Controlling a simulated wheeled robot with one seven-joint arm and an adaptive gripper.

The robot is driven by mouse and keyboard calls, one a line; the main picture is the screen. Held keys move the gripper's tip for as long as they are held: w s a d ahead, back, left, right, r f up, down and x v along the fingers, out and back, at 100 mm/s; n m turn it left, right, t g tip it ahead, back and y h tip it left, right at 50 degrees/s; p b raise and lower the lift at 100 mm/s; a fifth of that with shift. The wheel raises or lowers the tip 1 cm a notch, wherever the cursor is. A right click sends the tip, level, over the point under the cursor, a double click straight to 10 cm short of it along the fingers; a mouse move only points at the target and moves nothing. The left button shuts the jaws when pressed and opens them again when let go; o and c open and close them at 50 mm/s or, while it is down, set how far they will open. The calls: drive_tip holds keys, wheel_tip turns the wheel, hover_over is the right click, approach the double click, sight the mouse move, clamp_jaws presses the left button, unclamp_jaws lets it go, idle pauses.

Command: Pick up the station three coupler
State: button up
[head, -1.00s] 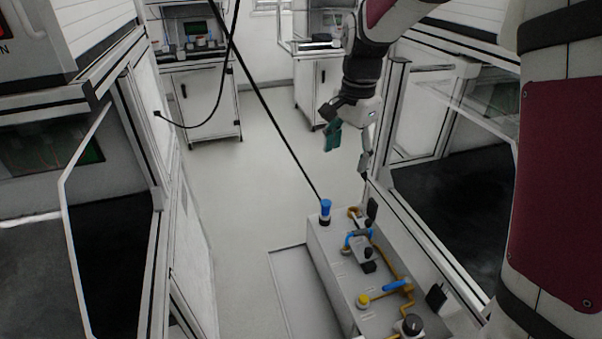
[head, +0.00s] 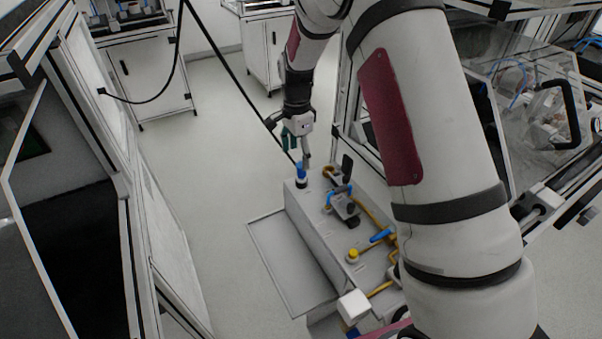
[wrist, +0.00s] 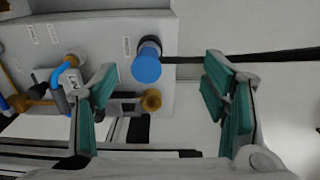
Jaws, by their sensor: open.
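A blue cylindrical coupler (head: 301,170) with a black base stands at the far end of a light grey box-like unit (head: 303,212). A black hose runs from it up to the left. In the wrist view the blue coupler (wrist: 147,67) appears between my gripper's fingers, toward the top of the picture, touched by neither. My gripper (head: 297,147) is open with green finger pads, just above the coupler in the head view. It also shows in the wrist view (wrist: 160,98), with nothing between the pads. A label beside the coupler is too small to read.
The unit also carries blue and orange pipework (head: 340,190), a yellow knob (head: 353,254) and a black upright handle (head: 347,165). The black hose (head: 232,75) crosses the space left of my arm. Framed machines stand on both sides. Grey floor (head: 190,170) is clear to the left.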

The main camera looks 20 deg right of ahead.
sight(299, 166)
drive_tip(key=shift+d+f, duration=0.15)
drive_tip(key=shift+f, duration=1.25)
drive_tip(key=shift+d+f, duration=0.1)
drive_tip(key=shift+f, duration=1.3)
drive_tip(key=c, duration=1.4)
drive_tip(key=shift+o, duration=0.2)
drive_tip(key=shift+r, duration=0.15)
